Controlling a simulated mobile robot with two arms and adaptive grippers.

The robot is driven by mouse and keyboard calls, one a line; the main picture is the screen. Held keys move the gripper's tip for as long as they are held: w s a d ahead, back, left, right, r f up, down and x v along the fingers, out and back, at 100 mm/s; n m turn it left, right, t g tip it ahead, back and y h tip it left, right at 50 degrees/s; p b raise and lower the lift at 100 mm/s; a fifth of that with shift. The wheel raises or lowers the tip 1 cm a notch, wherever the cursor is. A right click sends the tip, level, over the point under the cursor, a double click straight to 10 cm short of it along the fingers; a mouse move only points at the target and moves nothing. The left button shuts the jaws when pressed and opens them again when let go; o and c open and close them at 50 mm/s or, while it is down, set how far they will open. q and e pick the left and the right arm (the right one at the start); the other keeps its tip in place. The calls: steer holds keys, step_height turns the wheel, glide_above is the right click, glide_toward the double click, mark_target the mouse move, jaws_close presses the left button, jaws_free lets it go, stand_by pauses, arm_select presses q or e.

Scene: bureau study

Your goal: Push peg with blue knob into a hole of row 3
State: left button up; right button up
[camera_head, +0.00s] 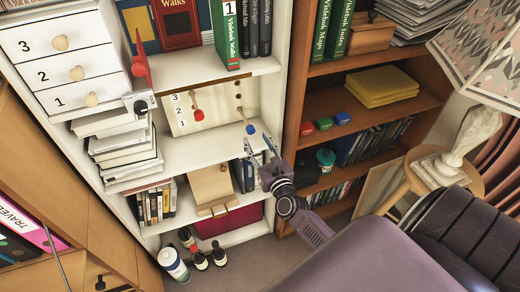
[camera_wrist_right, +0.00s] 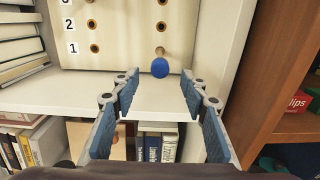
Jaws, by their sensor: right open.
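A cream peg board (camera_head: 180,122) stands on a white shelf, with rows marked 1, 2 and 3. The peg with the blue knob (camera_head: 250,129) sticks out of the right-hand hole of row 1. In the wrist view the blue knob (camera_wrist_right: 160,68) faces me, with its wooden shaft behind it. Right-hand holes of row 2 (camera_wrist_right: 162,27) and row 3 (camera_wrist_right: 162,3) show above, apparently empty. My right gripper (camera_head: 258,146) is open and empty, just in front of and below the blue knob; its fingertips (camera_wrist_right: 158,76) spread either side of it. My left gripper is not in view.
A second peg with a red knob (camera_head: 198,115) sticks out at the board's left. Piled books (camera_head: 128,155) stand left of the board. A shelf upright (camera_head: 276,90) and brown bookcase (camera_head: 292,100) bound the right. The white shelf (camera_wrist_right: 140,98) before the board is clear.

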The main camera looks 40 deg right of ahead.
mark_target(252, 132)
steer(key=shift+b+x, duration=1.1)
steer(key=shift+x, duration=2.3)
jaws_close()
steer(key=shift+s+a, duration=0.1)
steer(key=shift+s, duration=0.05)
steer(key=shift+p+v, duration=0.5)
steer(key=shift+v, duration=2.55)
steer(key=shift+r, duration=0.2)
